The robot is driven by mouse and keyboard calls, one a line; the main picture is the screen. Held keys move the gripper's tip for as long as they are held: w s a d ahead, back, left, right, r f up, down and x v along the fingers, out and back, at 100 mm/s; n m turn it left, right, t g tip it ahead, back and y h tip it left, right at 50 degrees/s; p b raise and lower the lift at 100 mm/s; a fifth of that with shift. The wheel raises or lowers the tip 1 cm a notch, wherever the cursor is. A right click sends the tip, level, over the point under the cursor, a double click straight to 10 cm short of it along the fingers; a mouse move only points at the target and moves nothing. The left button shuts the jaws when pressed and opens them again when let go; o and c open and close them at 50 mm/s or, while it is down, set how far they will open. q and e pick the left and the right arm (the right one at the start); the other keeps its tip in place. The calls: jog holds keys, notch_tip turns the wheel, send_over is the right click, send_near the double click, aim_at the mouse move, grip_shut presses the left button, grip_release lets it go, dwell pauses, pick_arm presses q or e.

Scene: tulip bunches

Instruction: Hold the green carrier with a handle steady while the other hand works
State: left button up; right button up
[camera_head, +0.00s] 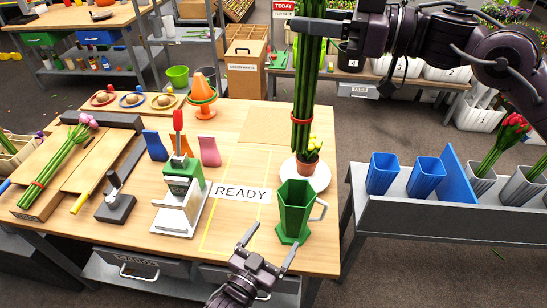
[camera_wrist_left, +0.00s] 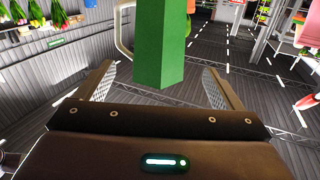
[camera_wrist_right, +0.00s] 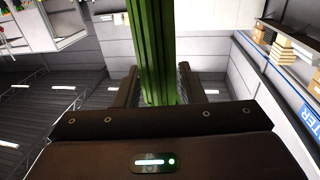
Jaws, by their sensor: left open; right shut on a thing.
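The green carrier (camera_head: 294,208) is a six-sided open vessel with a pale handle on its right side. It stands upright at the front right of the table. My left gripper (camera_head: 266,258) is open just in front of it, on the near side. In the left wrist view the carrier (camera_wrist_left: 160,45) shows ahead between the spread fingers, with no visible contact. My right gripper (camera_head: 320,28) is shut on a bunch of green stems (camera_head: 304,85) with a red band. The stems hang upright above and behind the carrier; the right wrist view shows them (camera_wrist_right: 150,50) between the fingers. The flower heads are out of view.
A small pot with yellow flowers (camera_head: 308,168) on a white disc stands just behind the carrier. A READY label (camera_head: 241,191) and a green-and-white device (camera_head: 183,195) are to its left. Blue bins (camera_head: 383,172) stand on a bench to the right.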

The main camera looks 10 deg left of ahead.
pick_arm(q)
jog(key=r, duration=0.1)
send_near(302, 193)
jog(key=x, duration=0.6)
jog(key=shift+w, duration=0.15)
jog(key=shift+c, duration=0.2)
pick_arm(e)
jog(key=shift+r, duration=0.1)
pick_arm(q)
jog(key=c, duration=0.7)
pick_arm(e)
notch_tip(302, 193, down, 10)
jog(key=shift+d+r, duration=0.15)
jog(key=shift+r, duration=0.05)
dwell(0.4)
jog(key=shift+s, duration=0.1)
